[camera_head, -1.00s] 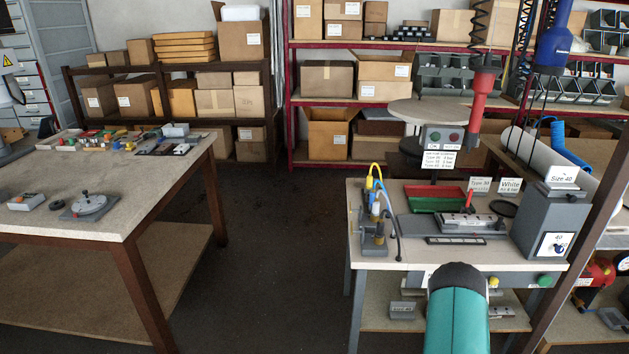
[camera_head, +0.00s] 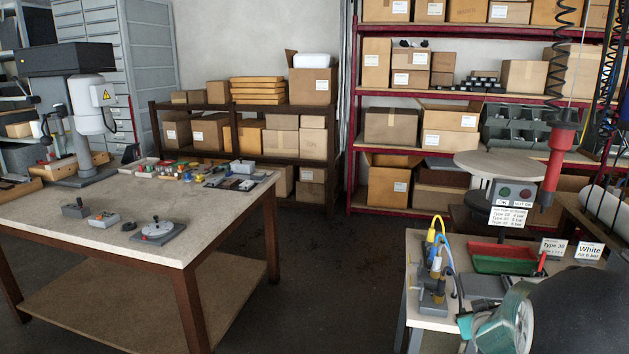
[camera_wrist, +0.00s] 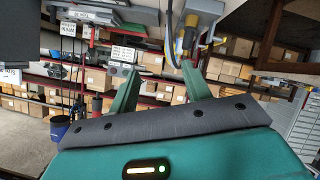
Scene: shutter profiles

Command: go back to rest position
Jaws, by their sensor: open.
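My gripper (camera_wrist: 160,84) shows in the wrist view, with its two green fingers spread apart and nothing between them. In the head view my teal and black arm shows at the bottom right, in front of the right workbench (camera_head: 428,322); the fingers cannot be made out there. The wrist view is tilted, with the bench items and their labels along its top edge, beyond the fingertips.
The right bench carries a red and green tray (camera_head: 503,258), a fixture with yellow and blue hoses (camera_head: 436,275) and label cards. A red tool (camera_head: 557,165) hangs above it. A left table (camera_head: 150,215) holds small parts. Dark floor between them is clear.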

